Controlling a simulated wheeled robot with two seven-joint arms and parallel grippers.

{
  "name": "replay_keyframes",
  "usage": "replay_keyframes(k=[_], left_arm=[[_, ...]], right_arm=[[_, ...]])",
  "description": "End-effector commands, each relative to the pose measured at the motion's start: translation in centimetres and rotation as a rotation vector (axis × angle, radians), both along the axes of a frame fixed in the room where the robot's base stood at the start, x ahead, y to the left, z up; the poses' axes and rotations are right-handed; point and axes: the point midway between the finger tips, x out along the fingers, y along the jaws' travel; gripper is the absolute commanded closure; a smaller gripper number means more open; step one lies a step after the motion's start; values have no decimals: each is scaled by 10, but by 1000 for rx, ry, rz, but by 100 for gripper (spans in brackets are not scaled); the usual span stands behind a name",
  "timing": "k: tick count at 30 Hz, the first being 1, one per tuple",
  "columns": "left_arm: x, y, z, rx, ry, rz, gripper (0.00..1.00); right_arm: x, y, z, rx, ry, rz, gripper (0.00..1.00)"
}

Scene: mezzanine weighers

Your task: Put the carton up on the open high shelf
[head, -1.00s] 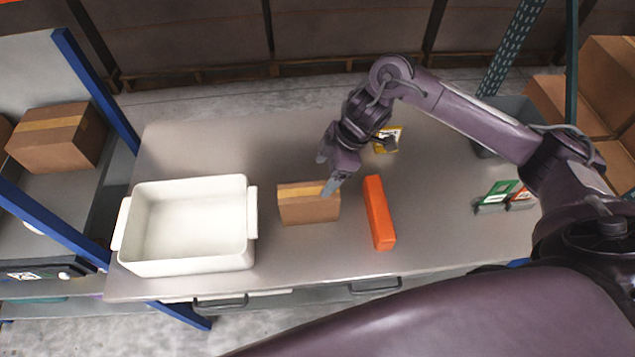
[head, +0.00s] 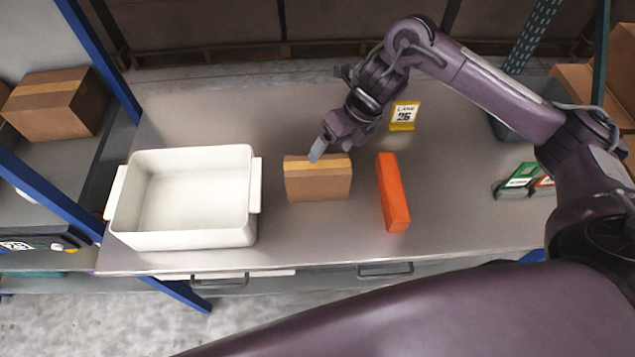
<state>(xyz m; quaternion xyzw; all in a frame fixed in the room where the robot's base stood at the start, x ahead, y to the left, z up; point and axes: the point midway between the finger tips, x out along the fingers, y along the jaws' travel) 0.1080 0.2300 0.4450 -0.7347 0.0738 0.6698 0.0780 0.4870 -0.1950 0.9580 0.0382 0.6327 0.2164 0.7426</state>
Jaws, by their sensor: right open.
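A brown carton (head: 318,182) with a yellow tape strip along its top stands on the grey metal table (head: 300,240), between a white bin and an orange block. My right gripper (head: 326,150) is open just above the carton's top, at its far edge. One grey fingertip overlaps the top in the picture; whether it touches cannot be told. The other finger is mostly hidden. My left gripper is not in view. No open high shelf can be made out for certain.
The white bin (head: 254,215) is empty. The orange block (head: 392,192) lies right of the carton. Green and red card holders (head: 520,178) stand at right. Blue-posted shelving at left holds another taped carton (head: 55,103).

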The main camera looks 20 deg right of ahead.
Motion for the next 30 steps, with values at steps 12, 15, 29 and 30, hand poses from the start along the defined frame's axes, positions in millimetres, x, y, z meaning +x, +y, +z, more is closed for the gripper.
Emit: replay_keyframes(k=[12,15,29,30], left_arm=[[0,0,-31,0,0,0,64],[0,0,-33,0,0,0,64],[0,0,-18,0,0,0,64],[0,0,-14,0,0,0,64]], right_arm=[[2,3,-17,-96,-327,819,20],[2,3,-18,-107,-365,913,20],[3,23,-55,-107,-377,956,20],[3,27,-61,-107,-377,956,20]])
